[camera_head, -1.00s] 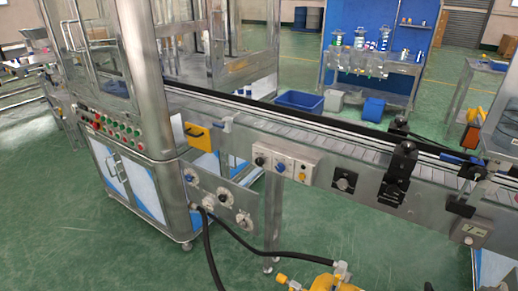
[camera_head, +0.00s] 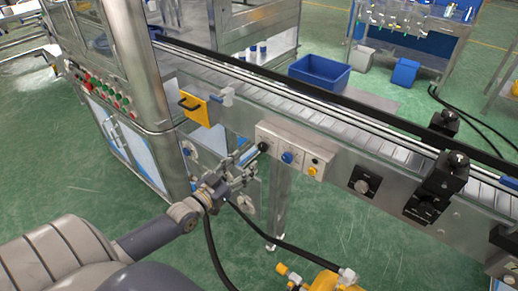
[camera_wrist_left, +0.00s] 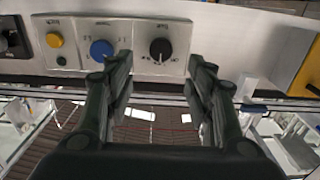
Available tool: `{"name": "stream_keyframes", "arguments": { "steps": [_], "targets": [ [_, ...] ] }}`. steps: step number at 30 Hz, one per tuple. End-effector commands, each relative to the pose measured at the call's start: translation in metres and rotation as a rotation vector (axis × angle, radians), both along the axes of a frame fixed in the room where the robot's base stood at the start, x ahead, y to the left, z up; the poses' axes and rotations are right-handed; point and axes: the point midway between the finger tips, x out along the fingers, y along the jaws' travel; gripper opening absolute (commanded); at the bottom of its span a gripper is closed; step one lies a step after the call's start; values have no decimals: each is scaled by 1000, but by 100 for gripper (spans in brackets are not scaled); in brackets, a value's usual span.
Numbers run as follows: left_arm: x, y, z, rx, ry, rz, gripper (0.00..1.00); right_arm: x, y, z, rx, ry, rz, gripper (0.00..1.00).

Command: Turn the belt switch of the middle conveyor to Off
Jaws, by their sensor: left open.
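The middle conveyor (camera_head: 345,160) carries a pale switch panel (camera_head: 270,136) on its side. The panel has a black rotary knob (camera_head: 263,146), a blue knob (camera_head: 287,157) and a yellow button (camera_head: 312,171); their labels are too small to read. My left gripper (camera_head: 247,165) is open and empty just in front of the black knob. In the left wrist view the black knob (camera_wrist_left: 161,49) shows between the two fingertips, a little beyond them, and the blue knob (camera_wrist_left: 101,50) is left of it. My right gripper is not in view.
Black hoses (camera_head: 207,250) and a yellow device (camera_head: 330,280) lie below. A steel cabinet with buttons (camera_head: 110,95) stands at the left.

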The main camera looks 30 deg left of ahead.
Motion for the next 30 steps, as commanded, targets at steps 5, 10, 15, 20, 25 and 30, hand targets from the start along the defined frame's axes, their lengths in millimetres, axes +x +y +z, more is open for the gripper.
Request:
{"name": "stream_keyframes", "arguments": {
  "steps": [5,10,15,20,25,30],
  "targets": [
    [28,-2,2,-1,-4,1,49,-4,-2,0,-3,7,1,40],
    [52,-4,1,0,-2,1,49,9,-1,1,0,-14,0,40],
    [71,-5,0,1,-2,1,49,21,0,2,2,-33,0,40],
    [80,-6,0,0,0,1,49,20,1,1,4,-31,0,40],
    [83,-6,0,0,0,1,49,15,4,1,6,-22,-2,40],
    [83,-6,0,0,0,1,49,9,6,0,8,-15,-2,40]
  ]
}}
